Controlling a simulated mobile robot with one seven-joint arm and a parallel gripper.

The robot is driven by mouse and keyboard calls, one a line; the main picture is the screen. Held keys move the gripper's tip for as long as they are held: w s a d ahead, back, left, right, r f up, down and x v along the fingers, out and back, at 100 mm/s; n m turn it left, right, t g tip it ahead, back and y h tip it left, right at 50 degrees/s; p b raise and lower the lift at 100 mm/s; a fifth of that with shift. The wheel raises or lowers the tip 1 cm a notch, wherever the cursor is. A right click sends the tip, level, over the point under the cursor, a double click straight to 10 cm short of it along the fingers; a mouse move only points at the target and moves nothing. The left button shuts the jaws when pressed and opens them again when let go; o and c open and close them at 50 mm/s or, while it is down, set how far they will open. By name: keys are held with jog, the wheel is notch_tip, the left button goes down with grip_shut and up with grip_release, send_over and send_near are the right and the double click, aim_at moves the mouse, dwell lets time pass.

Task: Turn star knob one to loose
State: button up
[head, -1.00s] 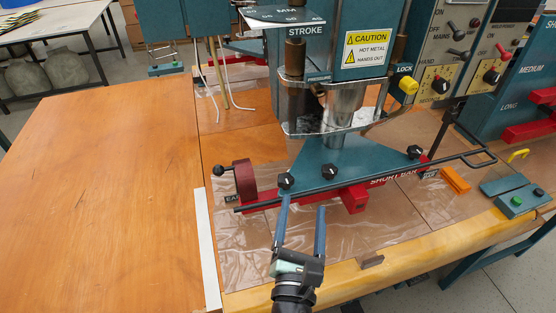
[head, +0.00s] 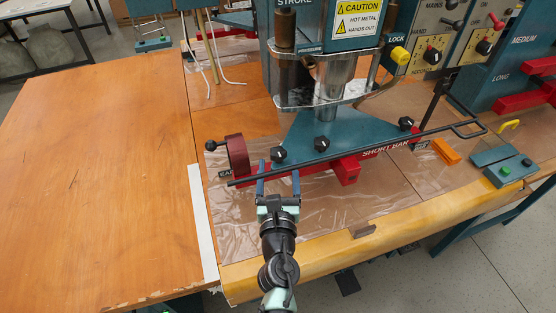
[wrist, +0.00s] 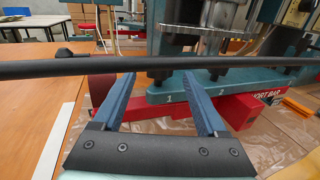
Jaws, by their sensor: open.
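Star knob one (head: 278,155) is a black knob at the left end of the teal triangular plate (head: 330,135). In the wrist view, the plate carries a "1" below this knob (wrist: 160,75), which is partly hidden by a black rod. Knob two (head: 321,144) and a third black knob (head: 406,123) sit further right. My gripper (head: 279,175) is open and empty, just in front of knob one. In the wrist view, its blue fingers (wrist: 158,85) point at the knob, one to each side, apart from it.
A long black rod (head: 350,152) runs across in front of the knobs, close to my fingertips. A red short bar (head: 345,170) lies under the plate. A dark red wheel (head: 237,155) stands at left. The wooden table (head: 100,190) further left is clear.

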aim_at(278, 159)
jog(key=shift+w+b, duration=0.35)
jog(key=shift+w, duration=1.15)
grip_shut()
